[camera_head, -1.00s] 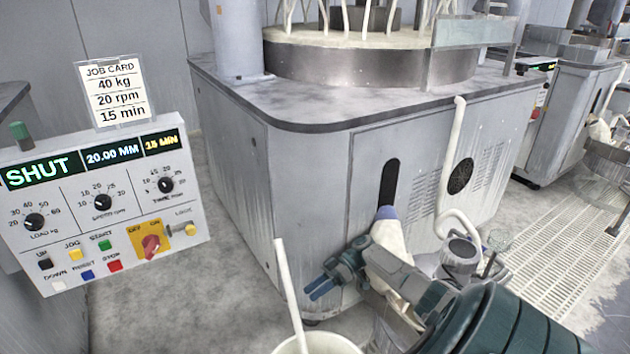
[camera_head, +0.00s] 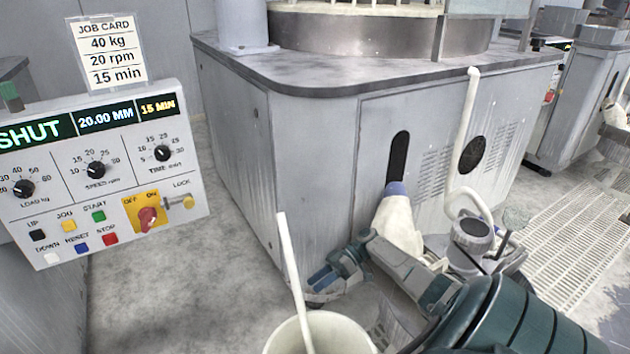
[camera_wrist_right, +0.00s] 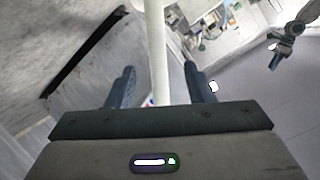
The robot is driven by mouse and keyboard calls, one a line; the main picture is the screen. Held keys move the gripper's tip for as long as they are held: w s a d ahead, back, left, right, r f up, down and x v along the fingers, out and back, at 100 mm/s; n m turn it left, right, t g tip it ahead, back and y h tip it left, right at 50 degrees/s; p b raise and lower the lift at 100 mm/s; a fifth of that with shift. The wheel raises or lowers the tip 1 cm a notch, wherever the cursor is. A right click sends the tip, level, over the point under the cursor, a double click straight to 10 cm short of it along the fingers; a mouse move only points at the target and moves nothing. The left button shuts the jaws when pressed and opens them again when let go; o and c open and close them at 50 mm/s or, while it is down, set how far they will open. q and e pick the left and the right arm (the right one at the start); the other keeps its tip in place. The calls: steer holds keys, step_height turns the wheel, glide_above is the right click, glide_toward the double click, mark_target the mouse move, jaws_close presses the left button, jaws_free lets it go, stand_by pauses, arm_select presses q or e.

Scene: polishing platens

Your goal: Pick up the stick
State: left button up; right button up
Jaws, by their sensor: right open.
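The stick (camera_head: 292,270) is long, thin and off-white. It stands tilted in a white bucket (camera_head: 345,335), its upper end above the rim and its lower end hidden inside. My right gripper (camera_head: 322,280) is just right of the stick in the head view, its blue fingers pointing toward it. In the right wrist view the stick (camera_wrist_right: 157,40) runs down between the two open fingers of this gripper (camera_wrist_right: 158,88), with a gap on both sides. What looks like my left gripper (camera_wrist_right: 278,58) shows small at the upper right there; its jaws are unclear.
A control panel (camera_head: 100,185) with a job card (camera_head: 105,50) stands at left. A large grey machine cabinet (camera_head: 310,150) fills the middle behind my arm. A white curved pipe (camera_head: 464,125) stands by it. Grey floor (camera_head: 180,310) is clear between panel and bucket.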

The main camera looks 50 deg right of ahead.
mark_target(298, 295)
steer(key=x, duration=0.7)
steer(key=shift+w+r, duration=0.1)
steer(key=shift+w, duration=0.15)
arm_select(q)
steer(key=shift+w+f+g, duration=0.2)
steer(key=shift+f+g, duration=0.15)
steer(key=shift+f, duration=0.15)
steer(key=shift+w+f+g, duration=0.15)
steer(key=shift+f+g, duration=0.2)
steer(key=shift+f, duration=0.15)
arm_select(e)
jaws_close()
